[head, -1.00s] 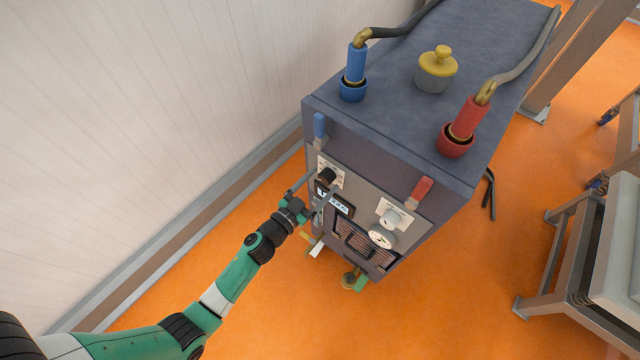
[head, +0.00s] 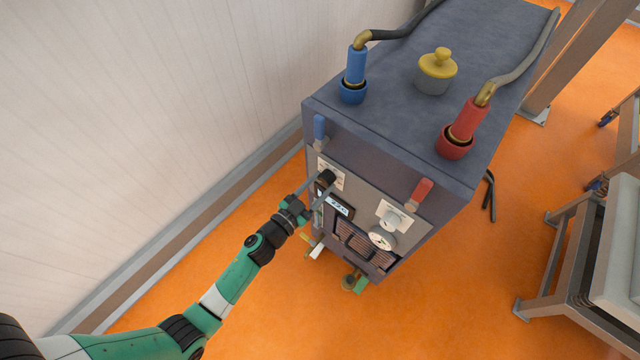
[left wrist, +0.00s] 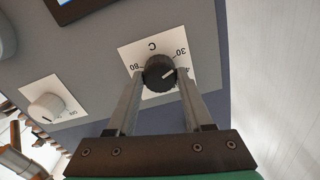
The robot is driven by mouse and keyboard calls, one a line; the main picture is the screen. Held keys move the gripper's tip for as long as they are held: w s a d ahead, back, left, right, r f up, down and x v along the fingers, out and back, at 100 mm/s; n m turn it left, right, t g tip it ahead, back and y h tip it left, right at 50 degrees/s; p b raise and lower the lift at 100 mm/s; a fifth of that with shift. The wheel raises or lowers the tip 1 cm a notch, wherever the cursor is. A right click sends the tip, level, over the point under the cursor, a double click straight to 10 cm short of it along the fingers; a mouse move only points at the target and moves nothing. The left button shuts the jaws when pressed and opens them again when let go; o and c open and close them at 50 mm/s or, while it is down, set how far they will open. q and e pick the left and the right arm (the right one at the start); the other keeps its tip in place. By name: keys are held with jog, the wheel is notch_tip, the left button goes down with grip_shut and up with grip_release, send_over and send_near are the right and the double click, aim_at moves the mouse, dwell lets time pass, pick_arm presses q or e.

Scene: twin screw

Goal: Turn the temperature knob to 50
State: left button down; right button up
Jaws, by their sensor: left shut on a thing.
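The black temperature knob (left wrist: 158,73) sits on a white dial plate (left wrist: 128,53) on the machine's front panel. The plate shows "C", "80", "30" and part of a "4"; the rest is hidden behind the knob and a finger. The knob's white mark points towards the side of the "30" and the "4". My left gripper (left wrist: 160,88) is shut on the knob, with one finger on each side. In the head view the knob (head: 327,176) shows at the panel's upper left, with my left gripper (head: 313,194) reaching it. My right gripper is not in view.
A lit display (head: 338,206) lies just below the knob. A wall (head: 150,130) stands close on the left.

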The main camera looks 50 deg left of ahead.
pick_arm(q)
jog(key=m, duration=1.7)
jog(key=shift+b, duration=0.3)
jog(key=shift+m, duration=0.3)
jog(key=shift+c, duration=1.5)
grip_release()
